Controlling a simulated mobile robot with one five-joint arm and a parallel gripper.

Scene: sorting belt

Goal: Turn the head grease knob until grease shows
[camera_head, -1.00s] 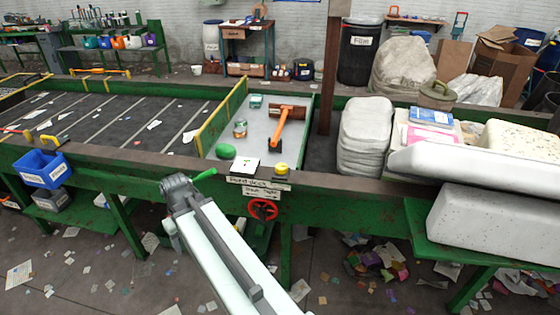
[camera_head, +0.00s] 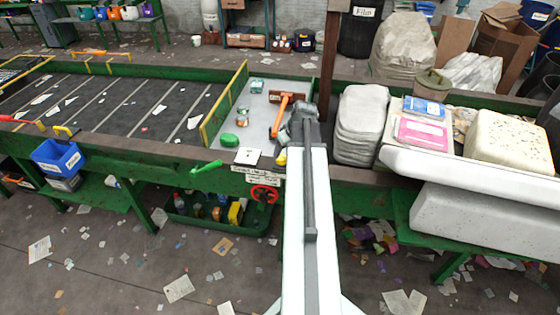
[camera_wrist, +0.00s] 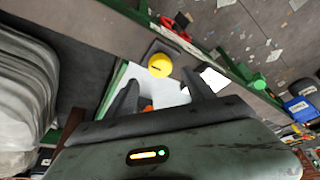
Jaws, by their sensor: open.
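A round yellow knob (camera_wrist: 159,65) with a dark mark on its top sits on a dark base on the belt frame's front rim. In the head view the yellow knob (camera_head: 281,158) is partly hidden by my arm. I cannot read a label naming it the grease knob, and no grease is visible. My gripper (camera_wrist: 160,92) is open, with its two fingers apart and the knob beyond their tips, not between them. In the head view my wrist hides the fingers.
A red handwheel (camera_head: 263,194) hangs on the frame's front below small labels. A white card (camera_head: 247,156) lies beside the knob, and a green lever (camera_head: 206,167) sticks out farther left. The grey deck behind holds an orange-handled tool (camera_head: 281,112), cans and a green lump (camera_head: 229,140).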

